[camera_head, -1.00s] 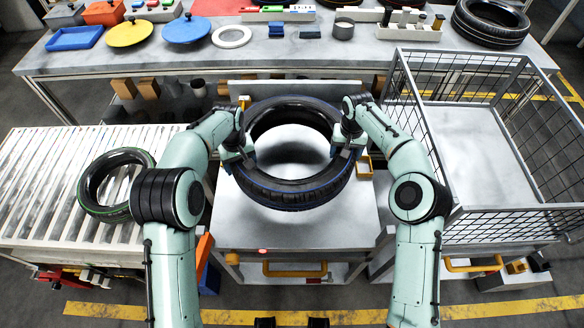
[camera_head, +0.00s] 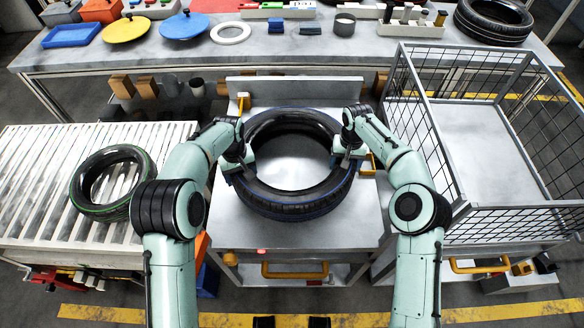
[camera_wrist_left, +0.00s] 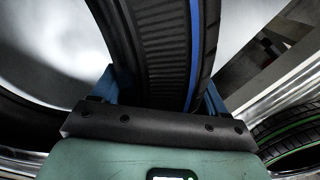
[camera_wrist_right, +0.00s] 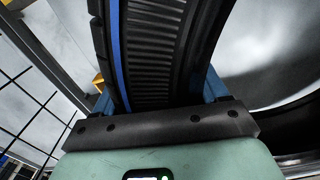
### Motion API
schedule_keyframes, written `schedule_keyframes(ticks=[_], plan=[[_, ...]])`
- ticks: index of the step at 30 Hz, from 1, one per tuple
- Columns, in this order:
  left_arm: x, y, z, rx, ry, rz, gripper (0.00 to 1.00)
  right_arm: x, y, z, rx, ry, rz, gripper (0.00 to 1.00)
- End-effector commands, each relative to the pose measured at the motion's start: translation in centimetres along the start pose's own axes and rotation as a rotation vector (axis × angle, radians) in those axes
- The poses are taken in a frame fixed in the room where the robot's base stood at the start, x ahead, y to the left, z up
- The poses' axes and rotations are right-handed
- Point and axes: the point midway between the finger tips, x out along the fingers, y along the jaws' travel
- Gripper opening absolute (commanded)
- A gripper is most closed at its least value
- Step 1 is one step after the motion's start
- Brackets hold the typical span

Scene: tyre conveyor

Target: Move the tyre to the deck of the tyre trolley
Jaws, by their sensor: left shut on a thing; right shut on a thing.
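The black tyre with a blue line (camera_head: 290,207) lies flat over the grey deck (camera_head: 345,232) of the middle trolley. I cannot tell for sure whether it touches the deck. My left gripper (camera_head: 240,165) is shut on the tyre's left wall. My right gripper (camera_head: 350,158) is shut on its right wall. In the left wrist view the tyre (camera_wrist_left: 160,45) runs between the blue fingers. In the right wrist view the tyre (camera_wrist_right: 155,50) is gripped the same way. The fingertips are hidden behind the tyre.
A green-lined tyre (camera_head: 112,208) lies on the roller conveyor (camera_head: 40,200) at left. A wire-mesh cage (camera_head: 462,210) stands close at right. Behind is a workbench (camera_head: 270,57) with lids, trays and another tyre (camera_head: 493,22). The trolley has a low back panel (camera_head: 295,90).

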Motion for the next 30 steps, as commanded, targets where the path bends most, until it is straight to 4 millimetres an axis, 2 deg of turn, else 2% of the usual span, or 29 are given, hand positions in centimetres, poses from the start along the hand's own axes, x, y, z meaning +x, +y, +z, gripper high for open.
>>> schedule_keyframes(ticks=[9,10,12,23,26,30], plan=[[1.7,-0.1,0.3,-0.001,0.002,0.003,0.0,1.6,0.0,0.3,0.002,0.003,-0.004,0.0],[1.8,-0.2,0.4,-0.001,-0.005,-0.002,0.83,1.9,0.1,0.4,0.001,-0.005,-0.001,0.83],[1.7,-0.2,0.4,-0.001,-0.005,-0.002,0.98,1.7,0.1,0.4,0.001,-0.005,-0.001,0.98],[1.2,-0.1,0.4,0.0,-0.004,-0.001,0.98,1.8,0.1,0.5,0.0,-0.006,0.0,0.98],[-0.1,-0.1,0.3,0.0,-0.002,0.0,0.98,1.8,0.1,0.5,0.0,-0.007,0.001,0.98],[-3.0,-0.1,0.3,0.0,0.0,0.001,0.98,1.8,0.1,0.5,0.0,-0.007,0.001,0.98]])
